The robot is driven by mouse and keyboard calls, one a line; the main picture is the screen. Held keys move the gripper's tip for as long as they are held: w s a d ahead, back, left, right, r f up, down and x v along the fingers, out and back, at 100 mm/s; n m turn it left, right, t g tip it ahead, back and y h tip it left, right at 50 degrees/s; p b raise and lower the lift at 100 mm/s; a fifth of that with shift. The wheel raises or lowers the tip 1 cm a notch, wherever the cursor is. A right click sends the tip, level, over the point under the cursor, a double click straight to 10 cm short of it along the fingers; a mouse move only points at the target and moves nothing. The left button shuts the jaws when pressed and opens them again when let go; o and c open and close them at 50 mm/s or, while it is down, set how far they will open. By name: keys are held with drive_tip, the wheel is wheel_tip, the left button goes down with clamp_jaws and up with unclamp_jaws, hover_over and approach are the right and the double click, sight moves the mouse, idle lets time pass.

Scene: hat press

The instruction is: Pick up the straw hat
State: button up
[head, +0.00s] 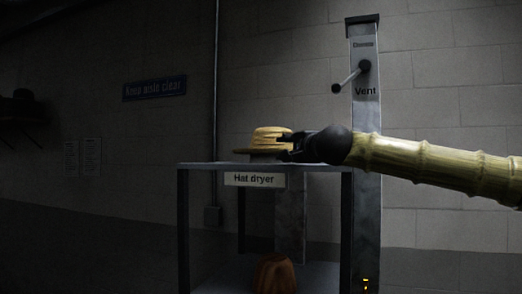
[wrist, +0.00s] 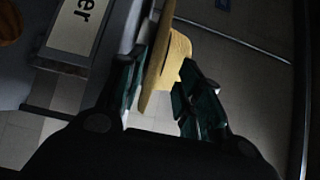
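The straw hat (head: 270,138) is pale yellow with a flat brim and a rounded crown. In the wrist view the hat (wrist: 174,58) lies between the two fingers of my gripper (wrist: 160,85). The left finger is beside the brim and the right finger overlaps the crown's edge. The fingers are apart; I cannot tell whether both press on the hat.
The hat dryer (head: 182,225) is an open metal frame with a brown rounded object (head: 275,273) inside. A grey post (head: 364,130) with a vent lever (head: 350,77) stands behind my arm. Dark hats (head: 22,103) hang at far left.

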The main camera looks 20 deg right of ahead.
sight(276, 149)
drive_tip(key=w, duration=0.3)
drive_tip(key=w+p, duration=0.1)
drive_tip(key=shift+w+a, duration=0.3)
drive_tip(key=shift+a, duration=0.05)
drive_tip(key=shift+w+d+r+p, duration=0.1)
drive_tip(key=shift+w+p, duration=0.2)
drive_tip(key=shift+p, duration=0.05)
drive_tip(key=shift+w+a+f+p, duration=0.15)
drive_tip(key=shift+w+p, duration=0.4)
drive_tip(key=shift+w, duration=0.65)
drive_tip(key=shift+w+a+f+p, duration=0.15)
drive_tip(key=shift+w+p, duration=0.4)
drive_tip(key=shift+w, duration=0.6)
drive_tip(key=shift+r, duration=0.1)
drive_tip(key=shift+c, duration=0.2)
clamp_jaws()
drive_tip(key=shift+r, duration=0.1)
